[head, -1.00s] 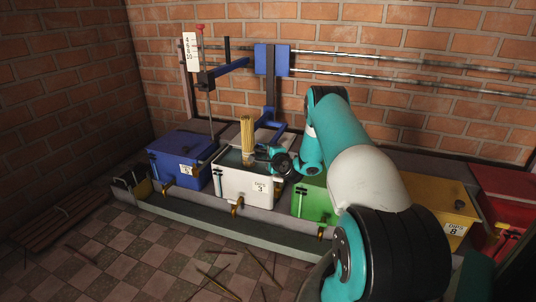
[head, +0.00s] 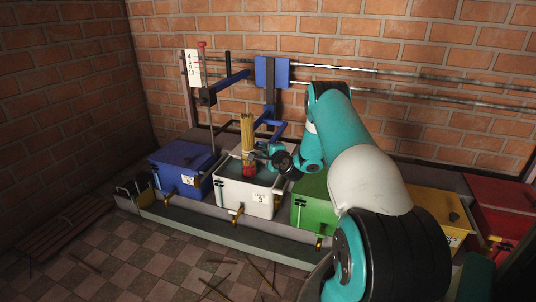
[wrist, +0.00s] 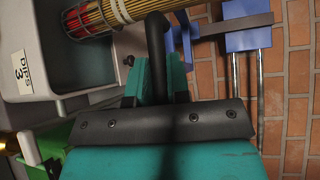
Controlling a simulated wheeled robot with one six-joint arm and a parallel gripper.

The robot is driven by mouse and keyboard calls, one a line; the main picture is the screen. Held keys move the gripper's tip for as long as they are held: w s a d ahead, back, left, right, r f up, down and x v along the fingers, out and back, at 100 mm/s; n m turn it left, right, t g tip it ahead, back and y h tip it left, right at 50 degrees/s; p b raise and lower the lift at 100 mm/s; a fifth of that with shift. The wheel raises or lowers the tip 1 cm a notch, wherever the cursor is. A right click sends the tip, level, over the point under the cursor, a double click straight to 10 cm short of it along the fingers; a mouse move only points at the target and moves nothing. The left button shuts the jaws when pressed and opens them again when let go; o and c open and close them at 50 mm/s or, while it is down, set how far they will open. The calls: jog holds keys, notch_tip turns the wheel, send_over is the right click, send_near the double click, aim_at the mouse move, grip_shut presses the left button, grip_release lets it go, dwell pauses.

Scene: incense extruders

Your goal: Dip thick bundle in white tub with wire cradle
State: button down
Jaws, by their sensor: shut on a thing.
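The thick bundle (head: 247,133) of tan sticks stands upright at the opening of the white tub (head: 245,199), which is labelled "Dips 3". Its red lower end (head: 249,171) shows against the tub's dark inside. In the wrist view, the bundle (wrist: 128,12) runs into the wire cradle (wrist: 90,22), which surrounds its red end near the tub's rim. I cannot tell whether the end touches any liquid. My gripper (head: 269,156) is right of the bundle, shut on the cradle's dark handle (wrist: 155,50). The white tub's inside (wrist: 60,62) also shows in the wrist view.
A blue tub (head: 176,173) stands left of the white one, a green tub (head: 312,200) right. Yellow (head: 443,213) and red (head: 505,208) tubs stand further right. A blue rail carriage (head: 271,72) and dip gauge (head: 194,70) are behind. Loose sticks lie on the floor.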

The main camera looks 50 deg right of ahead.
notch_tip(320, 180, up, 8)
jog(key=p, duration=0.5)
jog(key=shift+r, duration=0.15)
jog(key=c, duration=1.1)
grip_release()
jog(key=b+v, duration=1)
jog(key=v, duration=0.7)
jog(key=shift+s+b, duration=0.2)
jog(key=shift+b, duration=0.2)
